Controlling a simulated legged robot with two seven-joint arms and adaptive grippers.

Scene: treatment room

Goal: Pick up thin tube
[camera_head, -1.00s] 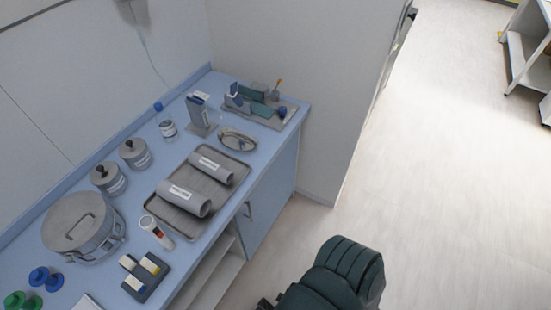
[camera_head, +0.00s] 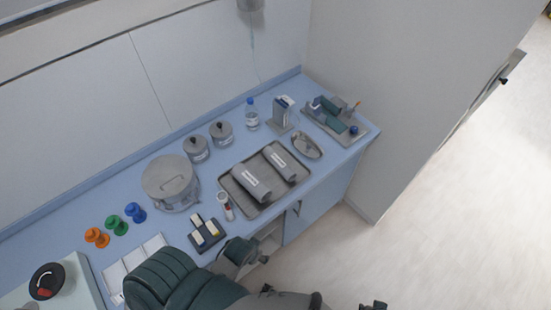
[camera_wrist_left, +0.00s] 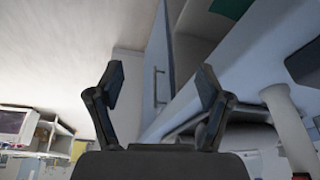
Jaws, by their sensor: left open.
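Two grey tubes with white labels lie side by side on a metal tray on the blue counter in the head view. The thin tube (camera_head: 279,164) is the right one, and the thicker tube (camera_head: 251,183) lies to its left. My left gripper (camera_wrist_left: 160,83) shows in the left wrist view with its fingers spread and nothing between them. It points toward the counter's cabinet front, apart from the tubes.
The metal tray (camera_head: 237,199) has a thermometer-like device (camera_head: 225,206) at its left and a metal dish (camera_head: 307,145) at its right. A lidded pot (camera_head: 170,182) and two canisters stand farther left. Floor is clear at right.

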